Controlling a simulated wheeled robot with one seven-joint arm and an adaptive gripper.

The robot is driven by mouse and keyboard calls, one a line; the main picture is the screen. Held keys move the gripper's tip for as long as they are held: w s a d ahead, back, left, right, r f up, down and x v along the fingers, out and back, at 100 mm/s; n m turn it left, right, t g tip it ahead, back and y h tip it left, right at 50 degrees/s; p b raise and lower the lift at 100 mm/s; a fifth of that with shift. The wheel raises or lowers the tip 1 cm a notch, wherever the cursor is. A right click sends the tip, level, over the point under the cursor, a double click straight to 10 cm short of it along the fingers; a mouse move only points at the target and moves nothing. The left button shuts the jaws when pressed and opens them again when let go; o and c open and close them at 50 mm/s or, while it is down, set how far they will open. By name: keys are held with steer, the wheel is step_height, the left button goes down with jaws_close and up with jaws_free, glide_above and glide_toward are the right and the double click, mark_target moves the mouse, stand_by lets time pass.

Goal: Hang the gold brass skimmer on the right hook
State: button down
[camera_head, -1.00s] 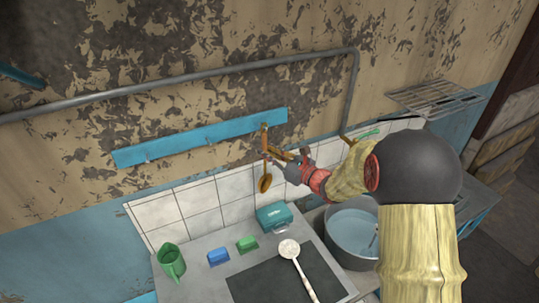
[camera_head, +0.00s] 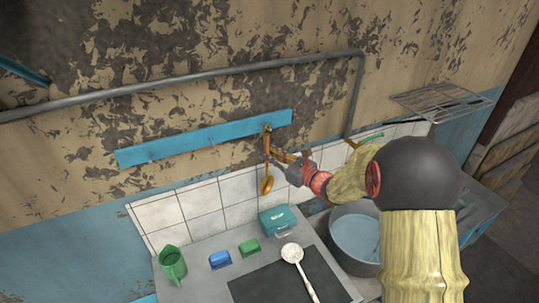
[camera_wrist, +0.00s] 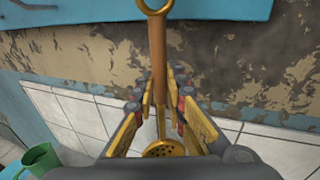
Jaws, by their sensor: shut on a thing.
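The gold brass skimmer (camera_head: 267,184) hangs upright with its perforated bowl down, in front of the right end of the blue hook board (camera_head: 190,141). My gripper (camera_head: 277,155) is shut on its handle from the right. In the wrist view, my gripper (camera_wrist: 160,100) has its yellow-padded fingers on both sides of the brown handle of the skimmer (camera_wrist: 158,52). The ring is at the top, by the blue board (camera_wrist: 222,8), and the bowl shows below between the fingers. The right hook is hidden behind the ring and handle; I cannot tell whether the ring is on it.
A large grey pot (camera_head: 352,238) stands under my arm. A grey pipe (camera_head: 190,90) runs above the board.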

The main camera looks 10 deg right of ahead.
steer(key=c, duration=1.9)
jaws_free()
steer(key=shift+o, duration=0.8)
steer(key=shift+s+d, duration=0.1)
steer(key=f+v, duration=0.1)
steer(key=v, duration=1)
steer(key=shift+s+d+r, duration=0.2)
steer(key=shift+s+r, duration=0.15)
steer(key=shift+r, duration=0.05)
